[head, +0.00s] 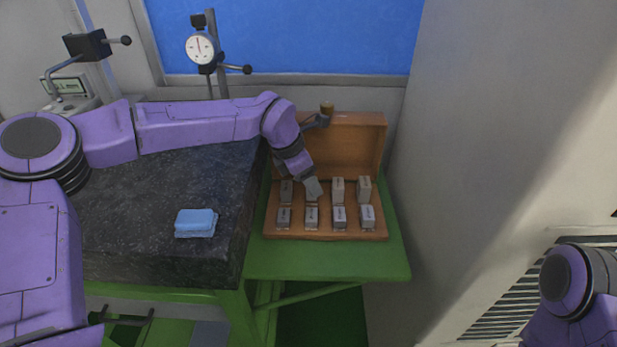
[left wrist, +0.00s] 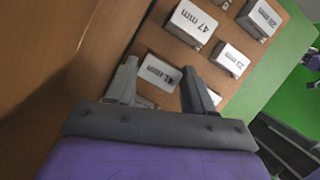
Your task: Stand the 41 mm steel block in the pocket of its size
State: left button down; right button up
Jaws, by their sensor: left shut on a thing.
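The 41 mm steel block (left wrist: 159,73) shows its labelled end between the two fingers of my left gripper in the left wrist view. My left gripper (head: 314,188) is shut on it, over the back row of the wooden case (head: 275,236), second place from the left. The gripper mostly hides the block in the head view. I cannot tell whether its lower end is in a pocket or just above one. A block marked 47 mm (left wrist: 193,23) stands beside it. My right gripper is out of view.
Other steel blocks stand in two rows, such as a back-row one (head: 338,190) and a front-row one (head: 367,216). The open lid (head: 350,140) rises behind. A blue cloth (head: 196,222) lies on the dark granite slab (head: 130,255). A dial gauge (head: 201,48) stands behind the slab.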

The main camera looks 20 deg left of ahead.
pick_arm(q)
jog(key=shift+f, duration=0.1)
jog(key=shift+f, duration=0.1)
jog(key=shift+c, duration=2.1)
grip_release()
jog(key=b+v, duration=0.1)
jog(key=v, duration=1.1)
jog(key=shift+r+b, duration=0.3)
